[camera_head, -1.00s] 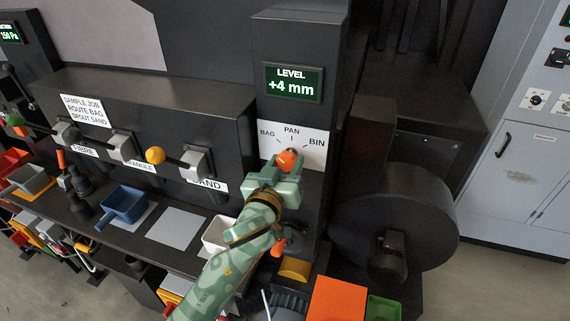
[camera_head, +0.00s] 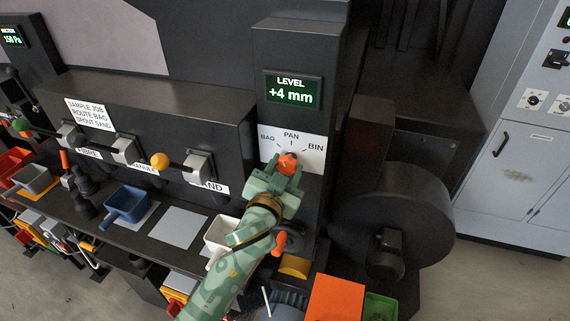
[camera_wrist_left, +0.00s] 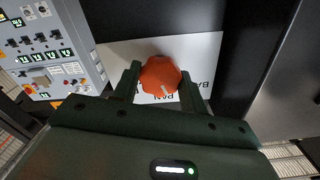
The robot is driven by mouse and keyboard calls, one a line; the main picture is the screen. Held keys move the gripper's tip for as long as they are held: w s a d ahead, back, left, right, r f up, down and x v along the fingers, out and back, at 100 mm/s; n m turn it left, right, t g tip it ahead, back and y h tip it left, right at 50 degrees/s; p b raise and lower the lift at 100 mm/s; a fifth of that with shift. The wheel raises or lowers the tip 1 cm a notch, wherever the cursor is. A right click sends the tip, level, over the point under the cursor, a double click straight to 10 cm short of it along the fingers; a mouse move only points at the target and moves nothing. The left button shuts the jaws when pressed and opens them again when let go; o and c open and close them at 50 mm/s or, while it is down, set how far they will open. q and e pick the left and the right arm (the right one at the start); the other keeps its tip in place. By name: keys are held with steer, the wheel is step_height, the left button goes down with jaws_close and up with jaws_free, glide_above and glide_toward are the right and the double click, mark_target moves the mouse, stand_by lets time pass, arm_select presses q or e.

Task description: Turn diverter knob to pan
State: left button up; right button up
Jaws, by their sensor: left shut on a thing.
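The orange diverter knob (camera_head: 288,163) sits on a white label plate (camera_head: 308,153) marked BAG, PAN and BIN, on the dark column. My left gripper (camera_head: 284,172) is shut on the knob, coming from below in the head view. In the left wrist view the knob (camera_wrist_left: 160,77) lies between the two fingers of the gripper (camera_wrist_left: 158,85). Its white mark there points roughly toward the PAN lettering, partly hidden by the gripper body. My right gripper is not in view.
A LEVEL display (camera_head: 292,90) reading +4 mm is above the plate. A blue scoop (camera_head: 126,204) and a white container (camera_head: 221,234) stand on the shelf at left. A black drum (camera_head: 393,224) is close on the right. An orange box (camera_head: 335,298) is below.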

arm_select(q)
steer(key=shift+m+p, duration=0.5)
steer(key=shift+m, duration=1.3)
steer(key=o, duration=1)
steer(key=shift+c, duration=0.2)
steer(key=b+v, duration=0.1)
steer(key=v, duration=1.5)
steer(key=shift+b, duration=0.4)
steer(key=shift+s+r, duration=0.1)
steer(key=shift+s, duration=0.05)
